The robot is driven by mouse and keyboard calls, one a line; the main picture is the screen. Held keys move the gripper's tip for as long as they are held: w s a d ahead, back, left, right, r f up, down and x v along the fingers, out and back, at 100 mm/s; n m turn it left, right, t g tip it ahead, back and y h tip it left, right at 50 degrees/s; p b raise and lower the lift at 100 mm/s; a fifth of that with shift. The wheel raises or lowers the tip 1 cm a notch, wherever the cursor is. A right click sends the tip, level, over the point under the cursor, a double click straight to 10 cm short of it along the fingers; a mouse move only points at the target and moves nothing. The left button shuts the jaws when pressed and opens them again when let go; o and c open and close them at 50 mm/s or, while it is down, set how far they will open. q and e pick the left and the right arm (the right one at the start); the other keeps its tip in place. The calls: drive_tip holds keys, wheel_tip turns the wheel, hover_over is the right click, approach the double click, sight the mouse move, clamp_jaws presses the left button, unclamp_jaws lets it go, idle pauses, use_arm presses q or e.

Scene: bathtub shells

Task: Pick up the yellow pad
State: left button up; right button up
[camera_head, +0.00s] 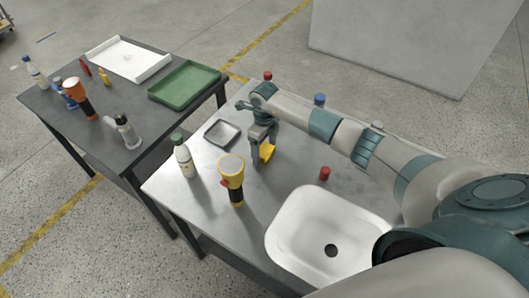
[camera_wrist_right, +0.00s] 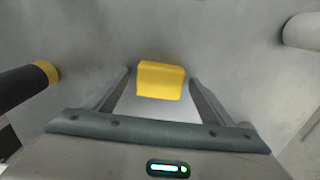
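The yellow pad (camera_head: 267,152) is a small block at the grey metal table, below my right gripper (camera_head: 262,146) in the head view. In the right wrist view the pad (camera_wrist_right: 161,80) sits centred between the two fingertips of my right gripper (camera_wrist_right: 160,78). The fingers are apart, with a narrow gap showing on each side of the pad, so the gripper looks open. Whether the fingers reach down around the pad cannot be told. My left gripper is not in view.
A yellow-black flashlight (camera_head: 232,180) and a white bottle (camera_head: 184,157) stand to the left. A small metal tray (camera_head: 222,133) lies behind. A white sink basin (camera_head: 291,231) is at front right, with a red cap (camera_head: 325,173) nearby. A dark table (camera_head: 98,147) stands left.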

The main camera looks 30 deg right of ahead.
sight(265, 149)
drive_tip(key=c, duration=1.1)
drive_tip(key=shift+o, duration=0.2)
drive_tip(key=shift+r, duration=0.15)
drive_tip(key=shift+r+b, duration=0.5)
drive_tip(key=shift+r, duration=0.05)
wheel_tip(265, 149, up, 2)
drive_tip(key=shift+w+r+b, duration=0.1)
drive_tip(key=shift+b, duration=0.65)
drive_tip(key=s+d+r+b, duration=0.4)
drive_tip(key=s+r, duration=0.3)
drive_tip(key=s, duration=0.4)
drive_tip(key=shift+d+r, duration=0.15)
drive_tip(key=shift+r, duration=0.05)
drive_tip(key=o, duration=0.5)
drive_tip(key=shift+c, duration=0.2)
drive_tip(key=c, duration=0.4)
